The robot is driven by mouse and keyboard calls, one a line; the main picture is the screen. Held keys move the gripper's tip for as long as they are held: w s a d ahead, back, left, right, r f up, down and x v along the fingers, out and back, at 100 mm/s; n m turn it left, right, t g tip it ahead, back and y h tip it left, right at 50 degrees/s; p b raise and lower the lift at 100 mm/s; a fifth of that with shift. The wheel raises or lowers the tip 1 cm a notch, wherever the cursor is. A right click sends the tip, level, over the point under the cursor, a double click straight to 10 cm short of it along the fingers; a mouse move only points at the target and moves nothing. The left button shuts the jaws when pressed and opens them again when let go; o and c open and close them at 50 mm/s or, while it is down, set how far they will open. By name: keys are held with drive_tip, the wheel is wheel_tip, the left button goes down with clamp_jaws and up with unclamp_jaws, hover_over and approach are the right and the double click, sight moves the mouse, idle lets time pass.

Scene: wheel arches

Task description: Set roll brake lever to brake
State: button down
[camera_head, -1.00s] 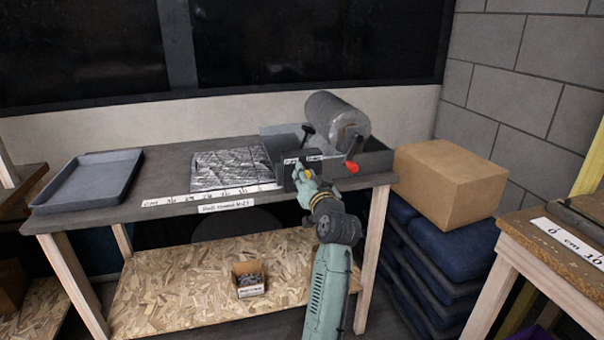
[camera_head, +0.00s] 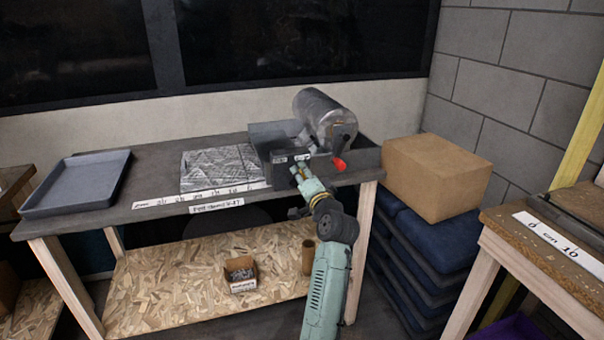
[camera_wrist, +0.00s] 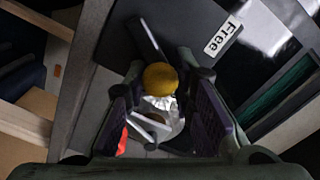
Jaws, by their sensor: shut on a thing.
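The dark brake box with two small white labels (camera_head: 302,157) sits at the table's front edge, in front of the roll. My gripper (camera_head: 297,168) is at its front face and hides part of it. In the wrist view a round yellow knob (camera_wrist: 160,77) lies between the fingers of my gripper (camera_wrist: 162,82), which is shut on it. A dark bar (camera_wrist: 148,38) shows just beyond the knob. A label reading "Free" (camera_wrist: 222,36) is on the dark plate to the right. I cannot see a "brake" label clearly, and the lever is mostly hidden in the head view.
The shiny roll (camera_head: 325,115) rests above a grey tray holder, with a red handle (camera_head: 339,164) just right of my gripper. A silver sheet (camera_head: 212,168) and a grey tray (camera_head: 77,183) lie left on the table. A cardboard box (camera_head: 435,175) stands to the right.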

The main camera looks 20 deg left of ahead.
idle(0.4)
drive_tip(key=c, duration=1.3)
unclamp_jaws()
drive_tip(key=v, duration=1.2)
